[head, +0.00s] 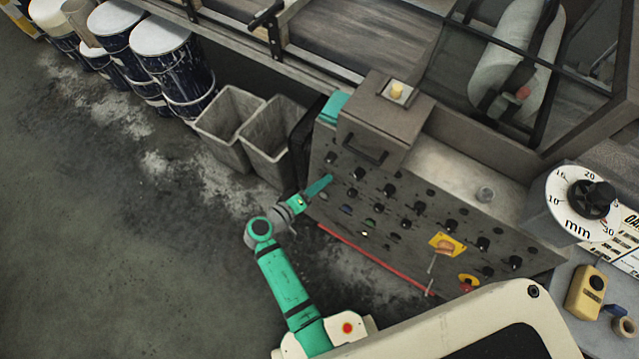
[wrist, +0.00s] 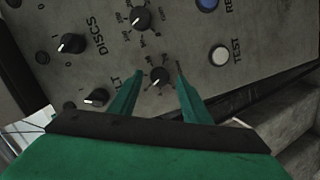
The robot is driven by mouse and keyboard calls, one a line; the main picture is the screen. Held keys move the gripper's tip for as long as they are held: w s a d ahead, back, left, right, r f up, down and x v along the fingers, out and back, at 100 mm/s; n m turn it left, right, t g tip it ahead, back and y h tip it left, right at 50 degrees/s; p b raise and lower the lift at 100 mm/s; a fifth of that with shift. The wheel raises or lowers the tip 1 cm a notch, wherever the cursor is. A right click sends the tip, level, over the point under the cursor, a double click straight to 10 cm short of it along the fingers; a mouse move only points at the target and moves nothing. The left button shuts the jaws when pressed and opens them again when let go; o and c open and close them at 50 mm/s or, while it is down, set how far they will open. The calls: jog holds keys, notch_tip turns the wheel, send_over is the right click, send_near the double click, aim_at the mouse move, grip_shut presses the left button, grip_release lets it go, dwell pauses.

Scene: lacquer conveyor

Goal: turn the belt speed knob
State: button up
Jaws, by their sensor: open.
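The control panel (head: 420,262) carries rows of small dark knobs. In the wrist view, a small black knob (wrist: 159,77) with scale marks around it stands between the fingertips of my gripper (wrist: 160,90). Next to it I read only the letters "LT"; the rest of the label is hidden behind the left finger. The gripper is open, with one finger on each side of the knob and a visible gap to both. In the head view my green gripper (head: 318,187) is at the panel's left end and hides the knob between its fingers.
In the wrist view, a similar scaled knob (wrist: 140,18), a "DISCS" switch (wrist: 71,43), another switch (wrist: 96,97) and a white "TEST" button (wrist: 220,56) are close by. Grey bins (head: 228,127) stand left of the panel. A red strip (head: 375,260) runs along its front edge.

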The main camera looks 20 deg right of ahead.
jog(key=v, duration=1)
jog(key=shift+s+a, duration=0.15)
jog(key=shift+s, duration=0.1)
jog(key=s+a+f+n+t+y, duration=0.1)
jog(key=s+a+f+n+y, duration=0.1)
jog(key=s+f+y, duration=0.4)
jog(key=s+a+f+n+t+y, duration=0.1)
jog(key=s+a+t+y, duration=0.2)
jog(key=s, duration=0.4)
jog(key=s+r+m+t+y, duration=0.1)
jog(key=s+r, duration=0.4)
jog(key=r, duration=0.6)
jog(key=s+r+m+t+y, duration=0.2)
jog(key=s+r, duration=0.3)
jog(key=r, duration=0.6)
jog(key=shift+a+m+t+y, duration=0.15)
jog(key=shift+m+t+y, duration=0.25)
jog(key=shift+t, duration=0.5)
jog(key=shift+s, duration=0.1)
jog(key=shift+c, duration=0.4)
